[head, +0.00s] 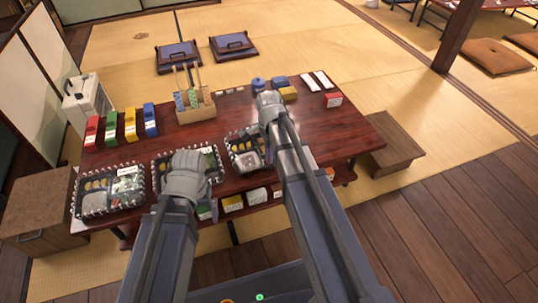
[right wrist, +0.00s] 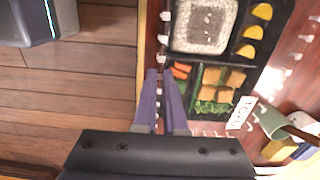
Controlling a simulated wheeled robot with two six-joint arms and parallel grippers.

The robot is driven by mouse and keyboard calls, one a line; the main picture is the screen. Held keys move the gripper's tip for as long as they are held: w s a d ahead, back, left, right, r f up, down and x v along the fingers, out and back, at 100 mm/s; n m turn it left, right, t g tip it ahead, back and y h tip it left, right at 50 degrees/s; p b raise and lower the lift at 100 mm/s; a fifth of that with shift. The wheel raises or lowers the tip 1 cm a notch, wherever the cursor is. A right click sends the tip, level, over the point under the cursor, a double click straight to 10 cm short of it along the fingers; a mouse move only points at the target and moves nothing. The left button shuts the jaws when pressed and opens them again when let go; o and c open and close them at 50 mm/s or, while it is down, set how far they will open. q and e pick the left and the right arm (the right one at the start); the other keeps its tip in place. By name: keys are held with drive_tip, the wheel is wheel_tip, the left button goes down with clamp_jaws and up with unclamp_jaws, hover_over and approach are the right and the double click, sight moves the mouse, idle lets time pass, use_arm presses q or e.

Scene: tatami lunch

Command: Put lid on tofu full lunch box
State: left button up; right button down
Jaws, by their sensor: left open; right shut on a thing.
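The tofu lunch box (head: 237,152) is at the right of a row along the table's near edge, partly hidden by my right arm. In the right wrist view its black tray (right wrist: 238,52) holds rice, yellow slices, carrot and tofu cubes (right wrist: 212,86), beside a "Tofu" label (right wrist: 241,113). White dashes around it look like the rim of a clear lid (right wrist: 163,39); I cannot tell how it sits over the box. My right gripper (head: 268,98), also in the wrist view (right wrist: 160,76), is shut at that rim. My left gripper (head: 188,160) is open above the middle box.
The middle lunch box (head: 160,176) and left lunch box (head: 78,200) stand on the dark red table (head: 230,112). Coloured packets (head: 130,124), a wooden holder (head: 196,110) and small blue containers (head: 258,84) are further back. A wooden stool (head: 392,138) is right of the table.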

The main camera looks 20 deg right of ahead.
drive_tip(key=shift+f+b, duration=1.1)
idle(1.5)
idle(0.3)
drive_tip(key=shift+c, duration=1.8)
unclamp_jaws()
drive_tip(key=shift+r, duration=0.1)
drive_tip(key=shift+r+p, duration=3.95)
drive_tip(key=shift+p, duration=0.15)
